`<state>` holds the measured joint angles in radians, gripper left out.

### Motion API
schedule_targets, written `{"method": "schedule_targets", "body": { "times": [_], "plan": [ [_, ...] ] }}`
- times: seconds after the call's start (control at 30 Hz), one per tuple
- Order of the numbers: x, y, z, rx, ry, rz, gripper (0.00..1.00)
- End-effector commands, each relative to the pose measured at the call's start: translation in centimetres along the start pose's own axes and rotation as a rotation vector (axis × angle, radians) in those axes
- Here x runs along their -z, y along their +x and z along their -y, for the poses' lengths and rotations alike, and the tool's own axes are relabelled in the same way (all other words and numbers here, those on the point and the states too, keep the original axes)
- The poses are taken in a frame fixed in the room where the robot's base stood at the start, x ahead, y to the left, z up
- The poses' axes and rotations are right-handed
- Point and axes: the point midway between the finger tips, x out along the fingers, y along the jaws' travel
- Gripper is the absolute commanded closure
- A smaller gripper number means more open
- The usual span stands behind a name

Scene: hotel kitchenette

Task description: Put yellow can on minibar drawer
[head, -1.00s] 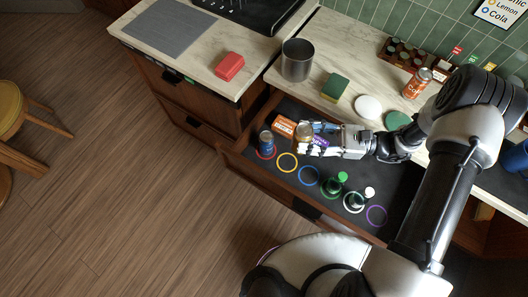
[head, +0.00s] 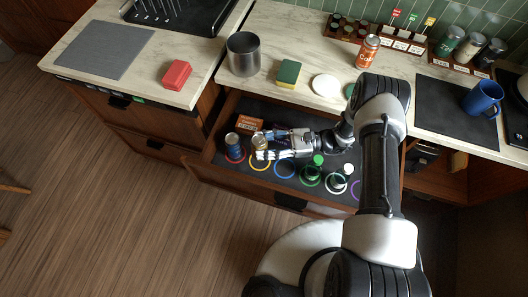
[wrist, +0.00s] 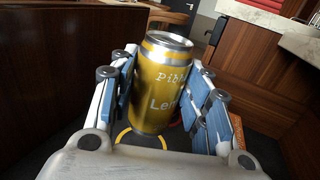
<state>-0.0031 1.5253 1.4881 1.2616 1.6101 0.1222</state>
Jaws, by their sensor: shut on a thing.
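The yellow can (head: 259,141) is upright between the fingers of my gripper (head: 263,149), which is shut on it. In the wrist view the can (wrist: 160,90) shows a "Lemon"-like label, partly hidden, with a blue-padded finger on each side. The open minibar drawer (head: 225,161) lies beneath, with coloured rings on its dark floor. The yellow ring (head: 257,168) is just below the can, and part of it shows at the can's base in the wrist view (wrist: 124,136). Whether the can touches the drawer floor I cannot tell.
A blue can (head: 234,152) stands close to the left. An orange box (head: 249,122) lies behind. A green-capped bottle (head: 318,161) and a white-capped bottle (head: 348,169) stand to the right. The counter above holds a steel canister (head: 243,54), a sponge (head: 288,73) and an orange can (head: 367,52).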

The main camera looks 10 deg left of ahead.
Motion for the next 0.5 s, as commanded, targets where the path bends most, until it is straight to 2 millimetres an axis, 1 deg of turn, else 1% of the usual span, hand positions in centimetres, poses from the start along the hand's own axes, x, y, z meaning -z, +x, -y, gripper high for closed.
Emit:
{"method": "schedule_targets", "body": {
  "times": [0.17,0.33,0.4,0.5],
  "plan": [
    [1.6,0.0,0.0,0.0,0.001,0.002,0.93],
    [4.2,0.0,0.0,0.0,0.001,0.002,0.93],
    [4.5,0.0,0.0,0.0,0.0,0.001,0.93],
    [4.3,0.0,0.0,0.0,-0.001,0.001,0.93]
  ]
}}
